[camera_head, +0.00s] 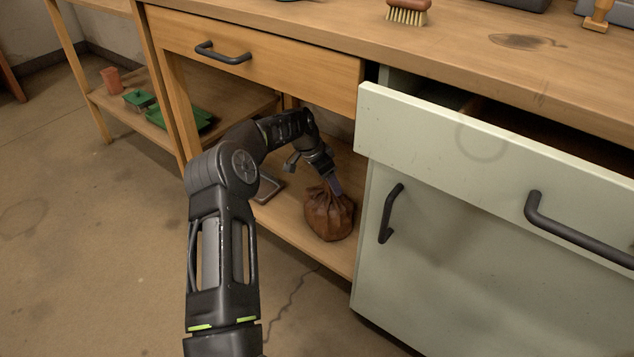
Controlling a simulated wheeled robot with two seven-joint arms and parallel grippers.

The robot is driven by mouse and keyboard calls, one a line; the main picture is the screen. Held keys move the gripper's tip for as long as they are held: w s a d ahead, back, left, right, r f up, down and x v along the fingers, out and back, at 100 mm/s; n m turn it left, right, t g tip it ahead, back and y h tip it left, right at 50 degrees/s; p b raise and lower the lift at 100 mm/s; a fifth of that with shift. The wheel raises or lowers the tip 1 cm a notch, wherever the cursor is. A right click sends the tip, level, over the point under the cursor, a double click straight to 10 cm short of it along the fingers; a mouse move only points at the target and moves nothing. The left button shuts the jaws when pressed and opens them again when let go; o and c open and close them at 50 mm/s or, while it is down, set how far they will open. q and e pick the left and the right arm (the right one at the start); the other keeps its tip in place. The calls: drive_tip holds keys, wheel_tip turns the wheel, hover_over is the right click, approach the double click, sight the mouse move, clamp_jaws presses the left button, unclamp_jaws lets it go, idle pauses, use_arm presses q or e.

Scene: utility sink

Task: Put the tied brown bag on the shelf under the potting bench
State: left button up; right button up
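The tied brown bag (329,216) sits upright on the lower shelf (290,222) under the wooden bench, near the shelf's front edge and left of the pale green cabinet. My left gripper (334,186) reaches in under the drawer, with its fingertips at the bag's gathered neck. The fingers partly cover the neck, and I cannot tell whether they are closed on it or only beside it. My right gripper is not in view.
A grey tray (268,187) lies on the shelf behind my arm. The pale green drawer (480,140) is pulled out to the right of the bag. The wooden drawer (270,62) is above. A brush (407,12) stands on the benchtop. Green trays (180,117) and a terracotta pot (112,80) are at left.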

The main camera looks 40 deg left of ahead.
use_arm(q)
drive_tip(key=p+v, duration=0.1)
drive_tip(key=v, duration=0.2)
drive_tip(key=shift+r, duration=0.3)
drive_tip(key=s+a+p, duration=0.4)
drive_tip(key=s, duration=0.7)
drive_tip(key=shift+f, duration=0.3)
drive_tip(key=shift+a, duration=0.2)
idle(0.5)
